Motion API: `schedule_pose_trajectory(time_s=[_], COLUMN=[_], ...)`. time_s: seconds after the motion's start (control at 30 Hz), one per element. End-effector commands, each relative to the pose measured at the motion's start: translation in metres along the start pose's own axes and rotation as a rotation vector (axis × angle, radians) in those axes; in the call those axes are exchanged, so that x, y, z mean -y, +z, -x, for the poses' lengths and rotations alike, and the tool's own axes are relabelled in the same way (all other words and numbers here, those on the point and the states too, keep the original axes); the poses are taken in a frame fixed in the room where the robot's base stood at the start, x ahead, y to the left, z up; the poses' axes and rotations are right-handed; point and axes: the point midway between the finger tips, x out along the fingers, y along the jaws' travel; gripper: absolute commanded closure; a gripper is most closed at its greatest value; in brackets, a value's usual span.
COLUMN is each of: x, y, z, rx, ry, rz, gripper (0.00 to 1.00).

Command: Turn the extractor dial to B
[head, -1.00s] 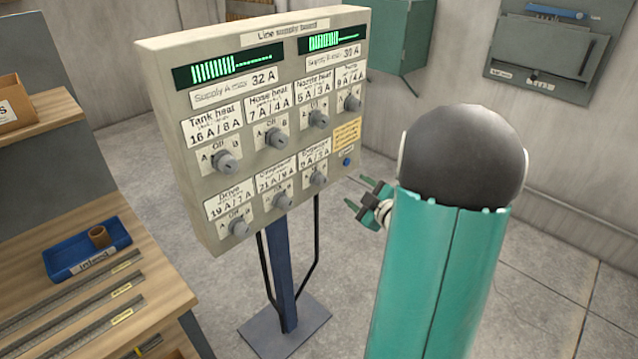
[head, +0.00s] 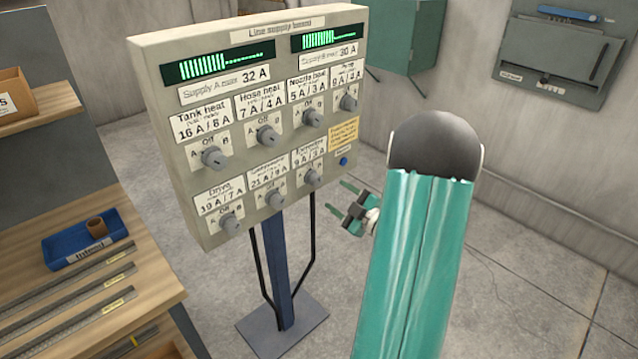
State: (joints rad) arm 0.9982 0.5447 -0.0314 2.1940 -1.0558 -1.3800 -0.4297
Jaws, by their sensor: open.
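The line supply board (head: 160,60) faces me on a stand, with several grey dials marked A, Off and B. The bottom-row right dial (head: 312,177) sits under a blurred label that appears to be the extractor's. Which mark its pointer faces is too small to tell. My gripper (head: 336,196) is open and empty, to the right of the board's lower right corner. Its green fingers point left toward the board, apart from the dial.
A blue button (head: 344,161) sits at the board's right edge. A workbench (head: 150,270) with a blue tray (head: 60,252) stands at left. Floor at right is clear.

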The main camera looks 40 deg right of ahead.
Motion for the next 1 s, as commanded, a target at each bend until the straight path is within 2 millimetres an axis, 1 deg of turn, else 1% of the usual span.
schedule_pose_trajectory(time_s=[0.03,0.2,0.3,0.4,0.57,0.83,0.97,1.0], x=[0.001,0.000,0.000,-0.001,-0.001,-0.001,-0.001,-0.001], y=[0.000,0.000,0.001,0.001,0.001,0.001,0.001,0.001], z=[-0.011,-0.045,-0.063,-0.076,-0.087,-0.089,-0.089,-0.088], rx=[-0.001,-0.002,-0.002,-0.002,-0.002,-0.001,-0.001,-0.001], ry=[-0.002,-0.003,-0.003,-0.002,-0.003,-0.003,-0.003,-0.003], rz=[0.000,0.000,0.000,0.000,0.000,0.000,0.000,0.000], gripper=[0.44,0.44,0.44,0.44,0.44,0.44,0.70,0.77])
